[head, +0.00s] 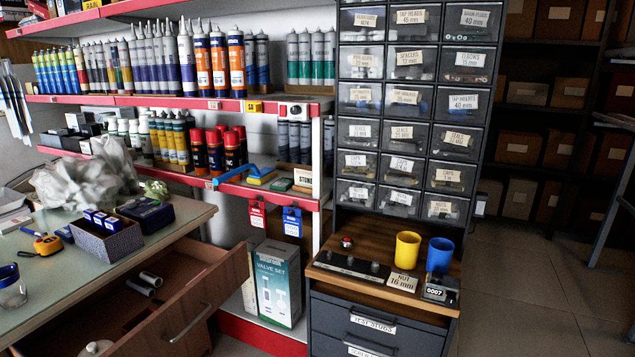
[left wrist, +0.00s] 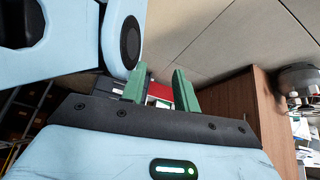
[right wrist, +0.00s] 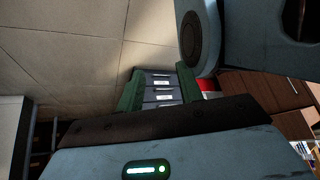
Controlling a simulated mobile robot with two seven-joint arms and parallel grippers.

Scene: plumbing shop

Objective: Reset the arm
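My left gripper (left wrist: 159,88) shows only in the left wrist view. Its two green fingers stand apart with nothing between them, so it is open and empty. My right gripper (right wrist: 160,86) shows only in the right wrist view. Its green fingers are also apart and empty, with a distant drawer cabinet visible through the gap. Neither gripper nor arm shows in the head view. Neither gripper is seen touching anything.
In the head view, a workbench (head: 85,268) with an open wooden drawer (head: 190,313) stands at left. Red-edged shelves (head: 150,101) hold tubes. A drawer cabinet (head: 365,318) carries a yellow cup (head: 407,250) and a blue cup (head: 440,255). Floor (head: 530,290) at right is clear.

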